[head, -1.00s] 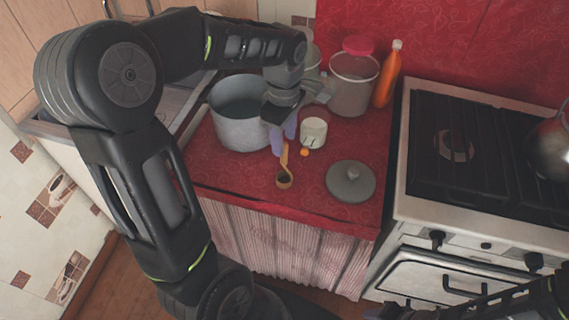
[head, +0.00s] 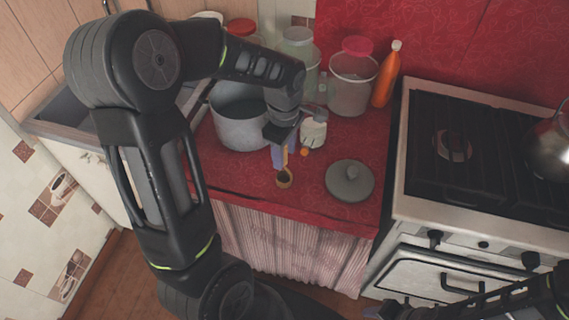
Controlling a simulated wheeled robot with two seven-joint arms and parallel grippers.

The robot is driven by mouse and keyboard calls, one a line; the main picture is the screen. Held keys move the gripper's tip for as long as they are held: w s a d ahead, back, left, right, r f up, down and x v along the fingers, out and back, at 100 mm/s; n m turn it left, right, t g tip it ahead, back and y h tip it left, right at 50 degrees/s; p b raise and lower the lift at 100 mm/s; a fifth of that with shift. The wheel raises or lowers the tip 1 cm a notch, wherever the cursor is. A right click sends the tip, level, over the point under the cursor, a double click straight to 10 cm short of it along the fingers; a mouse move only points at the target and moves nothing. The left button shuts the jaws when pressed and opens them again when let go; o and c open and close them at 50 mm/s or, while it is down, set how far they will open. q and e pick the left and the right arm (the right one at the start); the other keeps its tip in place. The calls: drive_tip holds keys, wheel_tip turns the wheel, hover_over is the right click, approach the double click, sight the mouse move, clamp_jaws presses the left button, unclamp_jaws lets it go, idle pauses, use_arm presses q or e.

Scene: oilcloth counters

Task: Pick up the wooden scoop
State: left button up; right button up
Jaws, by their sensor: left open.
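The wooden scoop (head: 284,180) lies on the red oilcloth counter, its round bowl towards the front edge and its handle pointing back. My left gripper (head: 283,160) is over the handle, pointing down, with its purple-tinted fingers on either side of it. The jaws are open. The gripper hides part of the handle, and I cannot tell whether the fingers touch it.
A grey pot (head: 240,120) stands close left of the gripper. A white mug (head: 313,132), an orange ball (head: 304,152) and a grey lid (head: 350,181) are to the right. Jars (head: 352,80) and an orange bottle (head: 387,75) stand behind. The stove (head: 480,150) is further right.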

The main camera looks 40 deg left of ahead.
use_arm(q)
drive_tip(key=shift+c, duration=0.2)
clamp_jaws()
idle(0.5)
